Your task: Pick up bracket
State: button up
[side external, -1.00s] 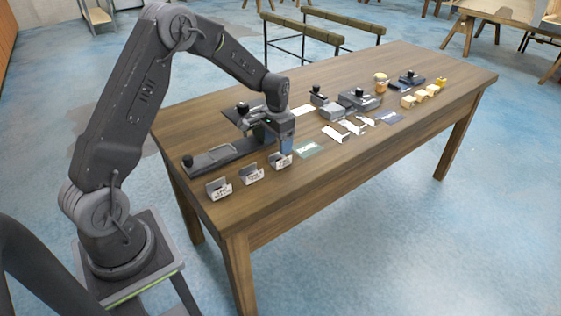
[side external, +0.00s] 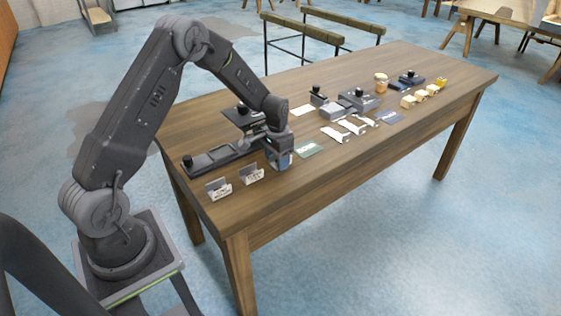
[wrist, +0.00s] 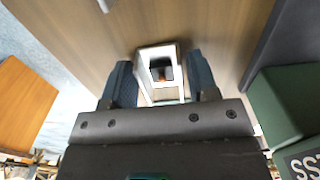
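My gripper (side external: 281,160) is low over the front of the table, at the right end of the bracket row. In the wrist view its two blue fingers (wrist: 160,78) are spread, one on each side of a pale bracket (wrist: 143,62) with a dark opening and an orange spot. Narrow gaps seem to show between fingers and bracket.
The wooden table (side external: 340,180) is bare along its front edge. A long grey fixture with black knobs (side external: 207,158) lies behind the brackets. Grey clamps (side external: 358,100) stand farther back.

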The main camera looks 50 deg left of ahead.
jog(key=c, duration=0.6)
jog(key=shift+c, duration=0.2)
